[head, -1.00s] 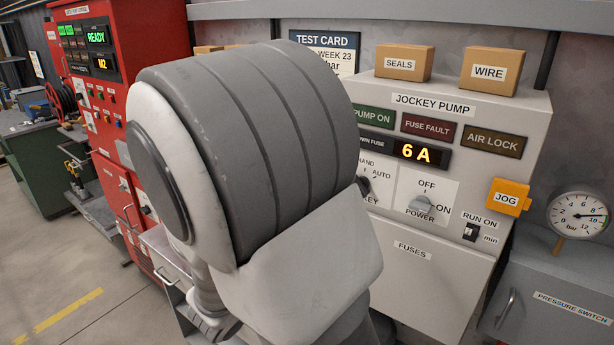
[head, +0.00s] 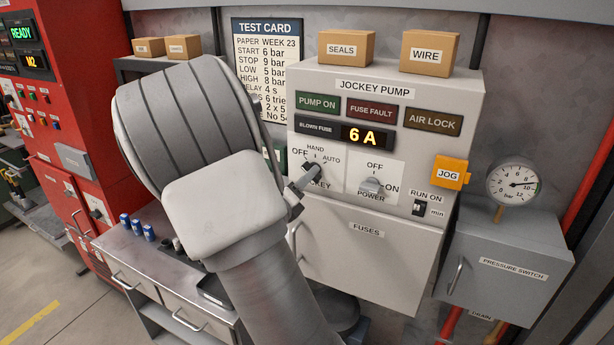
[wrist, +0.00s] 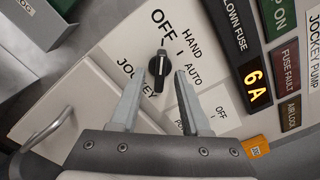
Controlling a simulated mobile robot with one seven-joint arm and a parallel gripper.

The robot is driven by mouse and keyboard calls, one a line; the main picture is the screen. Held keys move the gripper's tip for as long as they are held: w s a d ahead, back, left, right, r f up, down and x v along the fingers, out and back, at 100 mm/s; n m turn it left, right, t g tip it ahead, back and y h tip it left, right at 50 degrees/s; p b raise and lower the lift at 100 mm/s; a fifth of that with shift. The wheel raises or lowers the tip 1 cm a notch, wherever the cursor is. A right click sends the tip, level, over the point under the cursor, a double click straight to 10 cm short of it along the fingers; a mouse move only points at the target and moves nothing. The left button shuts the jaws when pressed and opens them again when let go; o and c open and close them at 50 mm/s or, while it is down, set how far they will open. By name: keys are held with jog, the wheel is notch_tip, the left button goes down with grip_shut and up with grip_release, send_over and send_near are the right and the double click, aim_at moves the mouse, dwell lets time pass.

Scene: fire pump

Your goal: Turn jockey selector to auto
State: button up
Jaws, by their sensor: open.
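The jockey selector is a small black knob (wrist: 158,72) with a white pointer line, on a white plate marked OFF, HAND and AUTO. In the wrist view its pointer lines up with the tick by OFF. My gripper (wrist: 158,76) is open, its two fingertips on either side of the knob with gaps showing; whether they reach its depth I cannot tell. The AUTO label (head: 331,160) is to the knob's upper right there.
The power switch (head: 370,186) is just right of the selector. The fuses door (head: 366,250) lies below, and an orange JOG box (head: 450,173) and pressure gauge (head: 512,184) stand further right. The display (head: 366,136) reads 6 A. Boxes (head: 345,46) sit on top.

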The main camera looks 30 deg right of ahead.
jog(key=shift+w+d, duration=0.2)
jog(key=shift+d, duration=0.2)
jog(key=shift+c, duration=0.3)
grip_shut()
